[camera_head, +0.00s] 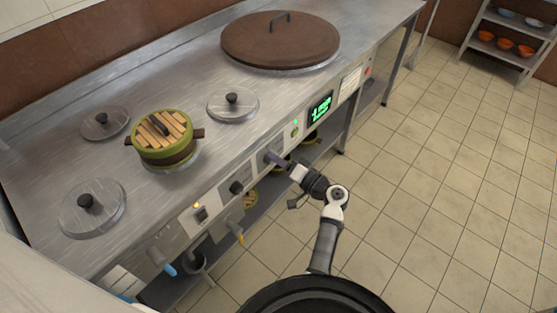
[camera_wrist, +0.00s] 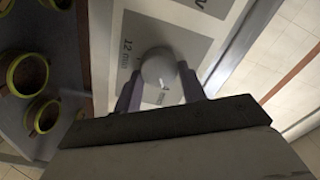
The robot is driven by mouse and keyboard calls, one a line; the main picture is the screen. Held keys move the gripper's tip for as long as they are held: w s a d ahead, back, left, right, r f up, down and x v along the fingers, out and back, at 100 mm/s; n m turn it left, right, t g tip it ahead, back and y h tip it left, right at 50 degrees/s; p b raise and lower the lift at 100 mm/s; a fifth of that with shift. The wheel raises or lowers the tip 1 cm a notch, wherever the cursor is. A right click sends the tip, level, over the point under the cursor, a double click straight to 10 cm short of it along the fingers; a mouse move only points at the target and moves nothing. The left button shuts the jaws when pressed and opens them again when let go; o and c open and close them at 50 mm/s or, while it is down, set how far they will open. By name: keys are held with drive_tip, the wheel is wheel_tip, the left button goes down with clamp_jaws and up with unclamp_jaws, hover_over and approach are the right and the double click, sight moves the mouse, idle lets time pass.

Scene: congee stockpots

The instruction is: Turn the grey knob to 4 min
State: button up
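The grey knob (camera_wrist: 158,70) sits on a grey dial plate (camera_wrist: 128,55) on the stove's front panel. The print "12 min" shows on the plate beside the knob; other marks are partly hidden. My gripper (camera_wrist: 159,78) has one finger on each side of the knob, and both fingertips appear to touch it. In the head view my gripper (camera_head: 274,157) reaches the front panel, left of the green-lit display (camera_head: 320,108), and hides the knob. The knob's pointer direction cannot be made out clearly.
A black knob (camera_head: 237,187) and a switch (camera_head: 201,214) with an orange light lie left along the panel. Blue-tipped (camera_head: 165,264) and yellow-tipped (camera_head: 237,235) taps stick out below. A steamer (camera_head: 165,145) and a large brown lid (camera_head: 280,40) are on top. The tiled floor is clear.

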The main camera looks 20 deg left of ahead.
drive_tip(key=o, duration=0.4)
drive_tip(key=b+v, duration=0.2)
drive_tip(key=v, duration=1.2)
